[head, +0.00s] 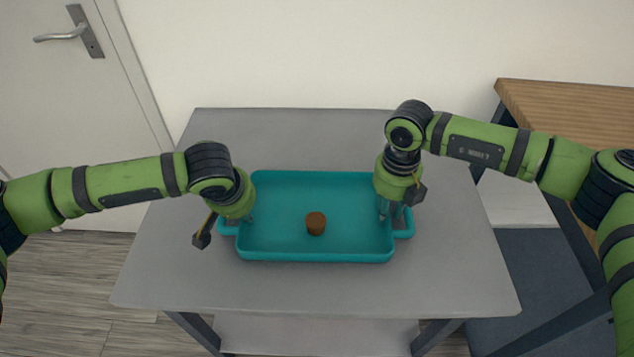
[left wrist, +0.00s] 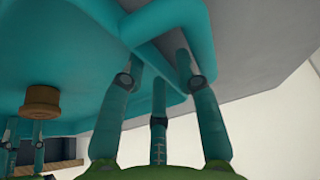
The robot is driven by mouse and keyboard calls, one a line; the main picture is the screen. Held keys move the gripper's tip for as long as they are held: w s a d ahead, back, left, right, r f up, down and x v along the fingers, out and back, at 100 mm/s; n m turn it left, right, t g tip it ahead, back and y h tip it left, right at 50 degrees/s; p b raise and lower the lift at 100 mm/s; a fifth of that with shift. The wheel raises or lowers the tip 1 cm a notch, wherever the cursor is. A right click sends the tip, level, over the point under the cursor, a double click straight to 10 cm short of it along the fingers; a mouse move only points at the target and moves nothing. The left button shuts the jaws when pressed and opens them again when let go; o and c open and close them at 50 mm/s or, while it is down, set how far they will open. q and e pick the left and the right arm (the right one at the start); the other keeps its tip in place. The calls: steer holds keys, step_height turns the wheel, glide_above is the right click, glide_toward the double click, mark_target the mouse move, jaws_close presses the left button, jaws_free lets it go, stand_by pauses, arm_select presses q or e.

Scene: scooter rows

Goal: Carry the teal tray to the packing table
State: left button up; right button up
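The teal tray (head: 280,185) lies level on the grey table (head: 300,290), with a small brown cylinder (head: 316,223) standing in it. My left gripper (head: 246,218) points down at the tray's left end, beside the left handle (head: 228,228). The left wrist view shows its fingers (left wrist: 160,70) spread around the tray's end wall and handle (left wrist: 192,30); whether they press on it is unclear. My right gripper (head: 389,212) points down at the right end, beside the right handle (head: 405,226). Its fingers are apart near the end wall; their contact is unclear.
A wooden-topped table (head: 580,105) stands at the right, behind my right arm. A dark grey surface (head: 530,270) lies low at the right. A door (head: 60,110) is at the left, with wooden floor (head: 70,290) below. The grey table is bare around the tray.

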arm_select(q)
steer(key=shift+r, duration=0.15)
arm_select(e)
steer(key=shift+r, duration=0.1)
arm_select(q)
steer(key=v, duration=1.1)
steer(key=shift+s+r, duration=0.25)
steer(key=shift+r, duration=0.05)
arm_select(e)
step_height(320, 180, up, 12)
steer(key=shift+s, duration=0.1)
